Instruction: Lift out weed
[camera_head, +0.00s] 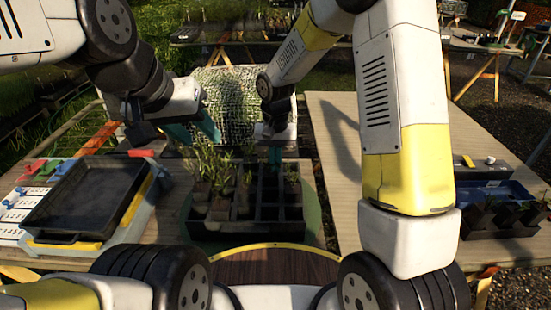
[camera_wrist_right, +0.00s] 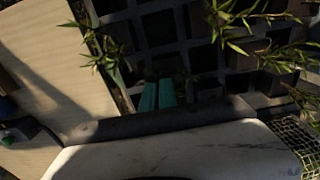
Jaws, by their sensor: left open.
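A dark cell tray (camera_head: 240,232) stands on the middle bench. Leafy seedlings (camera_head: 212,165) fill its left cells; many right cells look empty. A small sprig (camera_head: 292,177) stands near the tray's right edge; a similar sprig shows in the wrist view (camera_wrist_right: 104,52). I cannot tell which plant is the weed. My left gripper (camera_head: 205,122) is open above and left of the seedlings, holding nothing I can see. My right gripper (camera_head: 275,155) points down over the tray's back right part. In the wrist view its teal fingers (camera_wrist_right: 157,95) are together, with no plant visible between them.
A black shallow tray (camera_head: 88,200) lies on the left bench beside coloured clips (camera_head: 45,170). A mesh-covered roll (camera_head: 228,105) stands behind the cell tray. On the right, a blue crate (camera_head: 500,188) and dark pots (camera_head: 505,215) stand beyond clear bench boards (camera_head: 335,150).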

